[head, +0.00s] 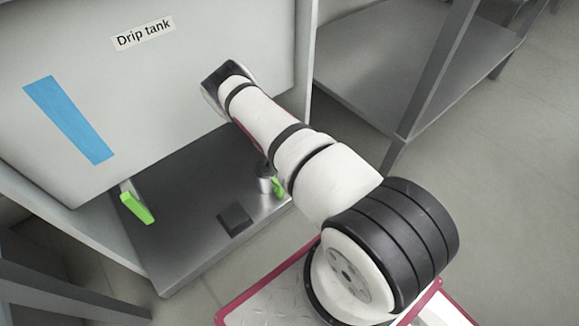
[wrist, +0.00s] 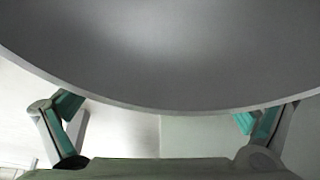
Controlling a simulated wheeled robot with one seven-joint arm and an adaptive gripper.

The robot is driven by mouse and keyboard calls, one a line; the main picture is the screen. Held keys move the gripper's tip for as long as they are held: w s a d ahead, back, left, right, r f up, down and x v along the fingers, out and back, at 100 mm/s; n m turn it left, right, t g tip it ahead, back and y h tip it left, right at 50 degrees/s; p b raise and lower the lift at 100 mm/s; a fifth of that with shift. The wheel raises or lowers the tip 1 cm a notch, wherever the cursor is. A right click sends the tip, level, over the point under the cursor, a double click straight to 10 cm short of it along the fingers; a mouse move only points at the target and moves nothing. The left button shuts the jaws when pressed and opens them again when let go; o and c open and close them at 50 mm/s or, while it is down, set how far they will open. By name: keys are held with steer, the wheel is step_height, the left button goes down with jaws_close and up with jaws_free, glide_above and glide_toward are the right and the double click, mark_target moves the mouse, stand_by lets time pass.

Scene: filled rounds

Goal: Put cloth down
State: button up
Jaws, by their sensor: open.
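My gripper (wrist: 157,112) shows in the wrist view with its two teal-padded fingers apart, one at each side. A large smooth grey surface with a curved rim (wrist: 160,60) fills the upper part of that view, close to the camera, and covers part of the fingers. I cannot tell what it is. In the head view my arm hides the gripper. A small dark square (head: 235,218) lies flat on the steel base; I cannot tell if it is the cloth. No other cloth is clear in either view.
A pale tank labelled "Drip tank" (head: 143,32) with a blue strip (head: 70,119) stands above the steel base (head: 185,245). A green-handled lever (head: 137,207) sticks out below it. A small metal cylinder (head: 265,184) stands beside my arm. A steel shelf unit (head: 375,75) is at right.

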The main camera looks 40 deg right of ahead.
steer(key=p+v, duration=0.3)
steer(key=v, duration=0.6)
steer(key=shift+a+r, duration=0.15)
steer(key=shift+r, duration=0.2)
